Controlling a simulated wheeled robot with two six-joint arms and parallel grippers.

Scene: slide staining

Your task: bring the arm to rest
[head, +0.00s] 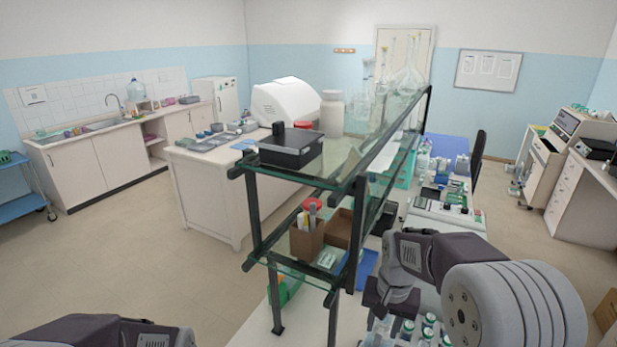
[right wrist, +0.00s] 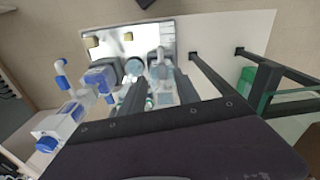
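My right arm (head: 440,265) reaches in from the lower right of the head view, beside the glass shelf rack. My right gripper (head: 384,306) points down over the bench, close to several small bottles with green and white caps (head: 428,325). In the right wrist view its two dark fingers (right wrist: 158,92) stand apart. Bottles show beyond and between them, and I see nothing clamped. Only a link of my left arm (head: 100,332) shows at the bottom left; my left gripper is outside both views.
The black-framed glass shelf rack (head: 345,185) stands close to my right arm. It carries a black device (head: 291,150) and glassware. Open floor (head: 130,250) lies at the left.

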